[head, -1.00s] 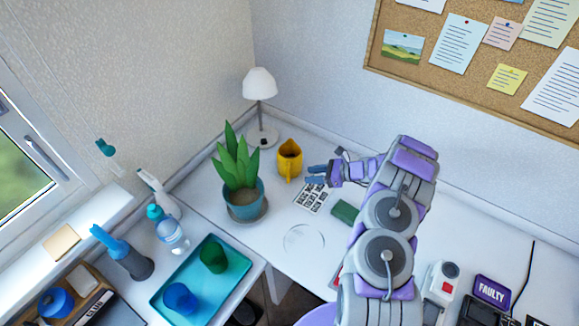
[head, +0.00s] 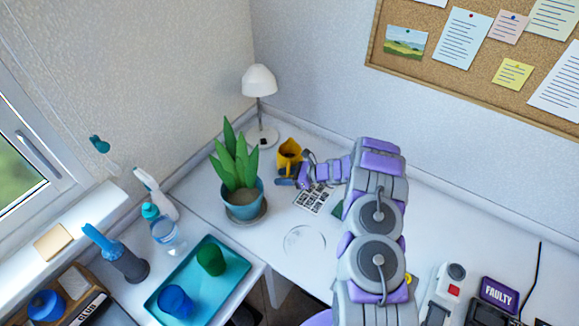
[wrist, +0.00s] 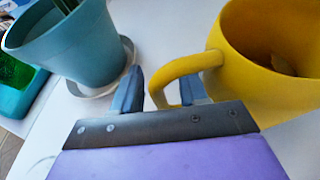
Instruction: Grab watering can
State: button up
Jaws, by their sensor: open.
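The yellow watering can (head: 288,160) stands on the desk near the back corner; its loop handle faces my gripper. In the wrist view the can (wrist: 262,85) fills the upper right, with the handle (wrist: 185,66) reaching left. My gripper (head: 295,171) is open at the can. In the wrist view my gripper (wrist: 160,92) has its left finger outside the handle and its right finger partly hidden behind it, on the inner side of the loop. The handle lies between the fingers; I cannot tell whether either touches it.
A teal plant pot (head: 242,203) on a saucer stands close left of my gripper. A white lamp (head: 260,85) stands behind the can. A printed sheet (head: 313,200) lies flat below my gripper. A teal tray (head: 235,270) with cups is at front left.

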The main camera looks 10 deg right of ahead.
jog(key=shift+c, duration=0.4)
grip_shut()
